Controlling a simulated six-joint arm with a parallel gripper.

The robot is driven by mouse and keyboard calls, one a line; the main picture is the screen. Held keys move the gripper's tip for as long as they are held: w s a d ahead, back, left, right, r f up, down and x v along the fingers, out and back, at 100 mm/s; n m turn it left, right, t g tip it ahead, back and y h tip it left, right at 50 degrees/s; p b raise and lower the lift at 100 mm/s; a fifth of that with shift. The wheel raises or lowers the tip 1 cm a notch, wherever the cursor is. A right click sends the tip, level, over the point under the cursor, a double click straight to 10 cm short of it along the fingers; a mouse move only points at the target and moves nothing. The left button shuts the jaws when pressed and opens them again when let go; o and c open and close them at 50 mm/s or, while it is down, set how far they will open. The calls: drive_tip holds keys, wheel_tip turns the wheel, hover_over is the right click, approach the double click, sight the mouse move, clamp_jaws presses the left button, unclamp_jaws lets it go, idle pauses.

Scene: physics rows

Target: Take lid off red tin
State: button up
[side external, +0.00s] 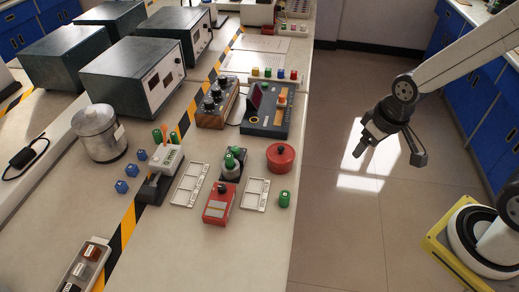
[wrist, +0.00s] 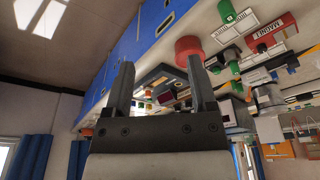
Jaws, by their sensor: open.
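The red tin (side external: 281,158) is round and low, with a dark knob on its lid. It stands upright near the right edge of the bench, and the lid appears to sit on it. A red round shape, likely the same tin, shows in the wrist view (wrist: 188,48), beyond my right-hand finger. My gripper (side external: 388,152) hangs over the floor to the right of the bench, well apart from the tin. Its two fingers are spread with nothing between them, as the wrist view also shows (wrist: 159,68).
A green cylinder (side external: 284,199), a red box (side external: 220,204) and a pale tray (side external: 256,194) stand close to the tin. A dark control panel (side external: 268,111) is behind it. A grey canister (side external: 99,133) is farther left. Open floor lies between bench and arm.

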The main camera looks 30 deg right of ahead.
drive_tip(key=shift+c, duration=0.2)
idle(0.5)
drive_tip(key=n+g, duration=0.3)
drive_tip(key=n, duration=1.4)
hover_over(280, 147)
drive_tip(key=f, duration=0.7)
drive_tip(key=shift+w, duration=0.2)
drive_tip(key=shift+f, duration=1.25)
drive_tip(key=shift+s+f, duration=0.1)
